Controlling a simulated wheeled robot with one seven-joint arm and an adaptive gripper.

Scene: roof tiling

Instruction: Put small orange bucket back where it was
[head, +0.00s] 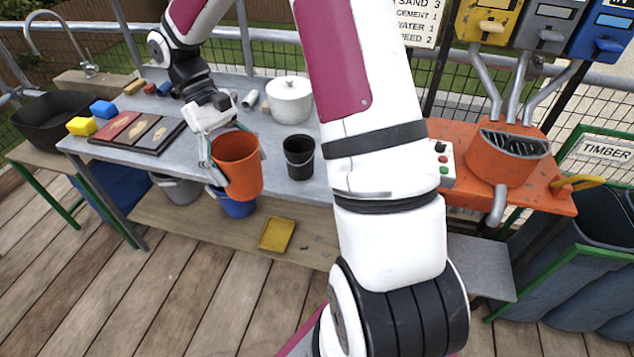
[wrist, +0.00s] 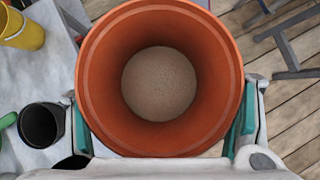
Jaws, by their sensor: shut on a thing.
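The small orange bucket (head: 238,167) is held upright at the front edge of the grey table, partly overlapping that edge in the head view. My gripper (head: 228,152) is shut on it, with one finger on each side. In the wrist view the orange bucket (wrist: 160,20) fills the middle, seen from above, between the green pads of my gripper (wrist: 161,130). A round grey-brown surface shows inside it; I cannot tell whether this is contents or the bottom. Whether the bucket touches the table is unclear.
A black bucket (head: 299,158) stands right of it on the table (head: 262,192), a white pot (head: 289,101) behind. Blue (head: 237,207) and grey (head: 180,189) buckets sit below. Left are a dark board (head: 138,132) and a black basin (head: 50,118). An orange mixer station (head: 507,155) stands right.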

